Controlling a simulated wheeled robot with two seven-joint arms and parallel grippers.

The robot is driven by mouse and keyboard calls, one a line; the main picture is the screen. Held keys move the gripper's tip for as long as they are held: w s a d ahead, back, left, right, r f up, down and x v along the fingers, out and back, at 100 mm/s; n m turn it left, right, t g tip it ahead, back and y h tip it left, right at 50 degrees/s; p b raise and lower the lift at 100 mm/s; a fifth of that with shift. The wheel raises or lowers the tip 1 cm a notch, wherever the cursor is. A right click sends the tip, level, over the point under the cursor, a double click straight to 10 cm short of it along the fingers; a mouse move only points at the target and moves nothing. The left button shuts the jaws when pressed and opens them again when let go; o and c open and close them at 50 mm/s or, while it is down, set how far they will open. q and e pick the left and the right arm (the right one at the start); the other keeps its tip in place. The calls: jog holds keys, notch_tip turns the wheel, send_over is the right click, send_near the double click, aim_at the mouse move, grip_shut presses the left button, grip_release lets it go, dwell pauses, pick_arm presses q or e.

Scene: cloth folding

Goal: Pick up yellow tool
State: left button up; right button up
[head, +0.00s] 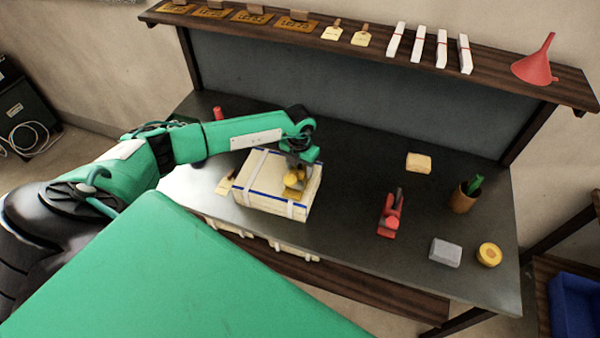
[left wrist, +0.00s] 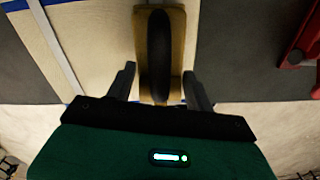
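The yellow tool (head: 294,179) lies on top of a cream box with blue edge lines and white straps (head: 262,194) on the table. In the left wrist view, the tool has a tan-yellow body (left wrist: 177,40) and a dark rounded handle (left wrist: 159,50) along its middle. My left gripper (head: 298,165) is directly over the tool, reaching down from above. In the left wrist view, its two fingers (left wrist: 160,90) stand apart on either side of the tool, with small gaps. The fingertips' height against the tool is hard to tell. My right gripper is out of view.
A red tool (head: 390,215), a tan block (head: 418,162), a grey block (head: 445,252), a yellow roll (head: 489,254) and a brown cup (head: 463,198) stand to the right. A shelf (head: 375,55) runs along the back. The table between box and red tool is clear.

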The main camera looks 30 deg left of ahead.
pick_arm(q)
grip_shut()
jog(key=shift+w+r, duration=0.1)
jog(key=shift+r, duration=0.1)
